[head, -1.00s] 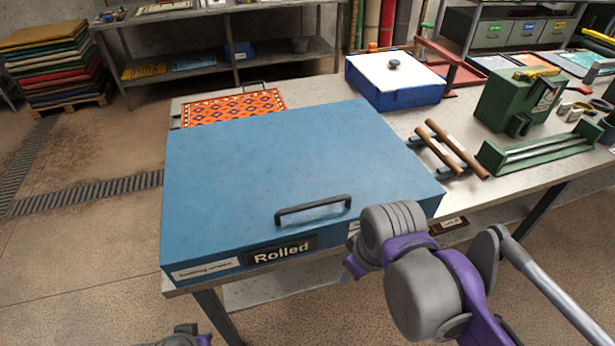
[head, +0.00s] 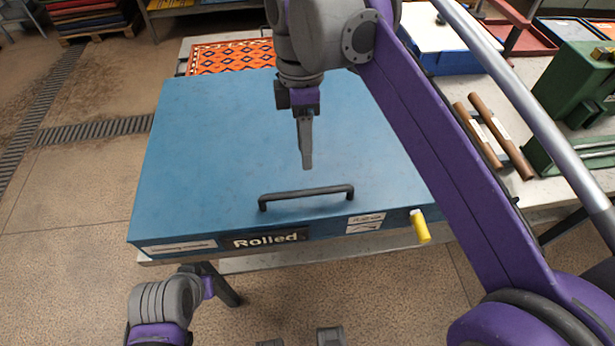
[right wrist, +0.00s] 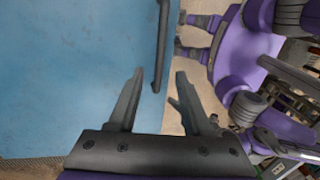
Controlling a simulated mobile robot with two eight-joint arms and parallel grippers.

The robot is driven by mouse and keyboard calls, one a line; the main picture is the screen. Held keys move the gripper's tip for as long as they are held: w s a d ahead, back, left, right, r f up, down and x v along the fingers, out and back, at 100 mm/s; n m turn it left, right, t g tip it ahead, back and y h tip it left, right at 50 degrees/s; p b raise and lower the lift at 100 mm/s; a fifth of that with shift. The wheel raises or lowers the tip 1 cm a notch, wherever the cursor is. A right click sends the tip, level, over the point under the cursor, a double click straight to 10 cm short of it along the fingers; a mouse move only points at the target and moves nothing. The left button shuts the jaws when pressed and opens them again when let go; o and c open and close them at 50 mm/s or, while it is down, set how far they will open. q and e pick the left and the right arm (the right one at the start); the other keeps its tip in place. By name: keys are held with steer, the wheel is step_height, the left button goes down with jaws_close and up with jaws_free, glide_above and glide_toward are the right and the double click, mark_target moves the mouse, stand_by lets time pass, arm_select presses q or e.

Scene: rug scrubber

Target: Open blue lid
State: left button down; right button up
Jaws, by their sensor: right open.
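The blue lid (head: 225,140) lies flat and closed on a wide box on the table. A dark bar handle (head: 306,195) stands near its front edge. My right gripper (head: 306,160) hangs over the lid, fingers pointing down, just behind the handle and apart from it. In the right wrist view, the gripper (right wrist: 159,75) is open and empty, with the handle (right wrist: 162,40) ahead, between the lines of the fingers.
A yellow grip (head: 421,228) sticks out at the box's front right. Brown rollers (head: 500,135) and a green machine (head: 575,85) stand to the right. A patterned orange rug (head: 230,57) lies behind the box.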

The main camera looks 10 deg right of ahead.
mark_target(307, 190)
steer(key=f, duration=0.3)
steer(key=s+f, duration=0.1)
steer(key=f, duration=0.2)
steer(key=f+b, duration=0.1)
steer(key=f, duration=0.2)
steer(key=shift+s, duration=0.4)
steer(key=shift+c, duration=0.3)
jaws_close()
stand_by(0.5)
